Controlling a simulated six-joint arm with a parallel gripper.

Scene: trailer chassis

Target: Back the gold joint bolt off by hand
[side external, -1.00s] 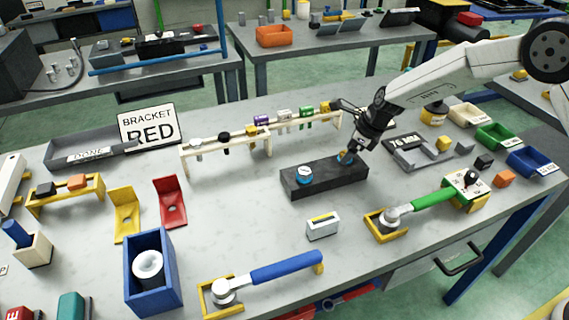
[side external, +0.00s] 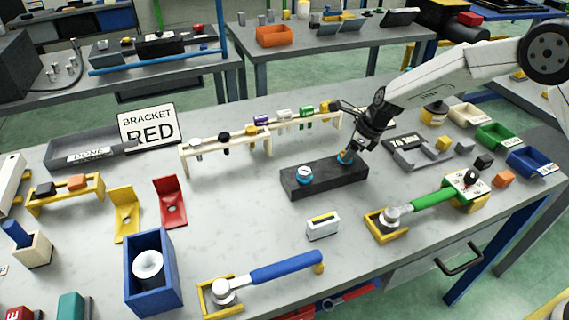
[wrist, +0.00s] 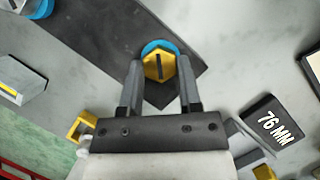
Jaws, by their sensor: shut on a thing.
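The gold joint bolt (wrist: 158,68) has a hex head with a dark line across it. It sits on a blue ring (wrist: 150,46) at the right end of the dark block (side external: 325,182). My gripper (side external: 347,155) comes down over that end from the upper right. In the wrist view its two fingers stand either side of the gold head, shut on it. In the side view the fingers mostly hide the bolt. A second joint, pale-topped with a blue rim (side external: 304,175), stands at the block's left end.
A wooden rack with several coloured pieces (side external: 262,121) runs behind the block. A green-handled wrench (side external: 430,200) lies at front right and a blue-handled wrench (side external: 285,268) in front.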

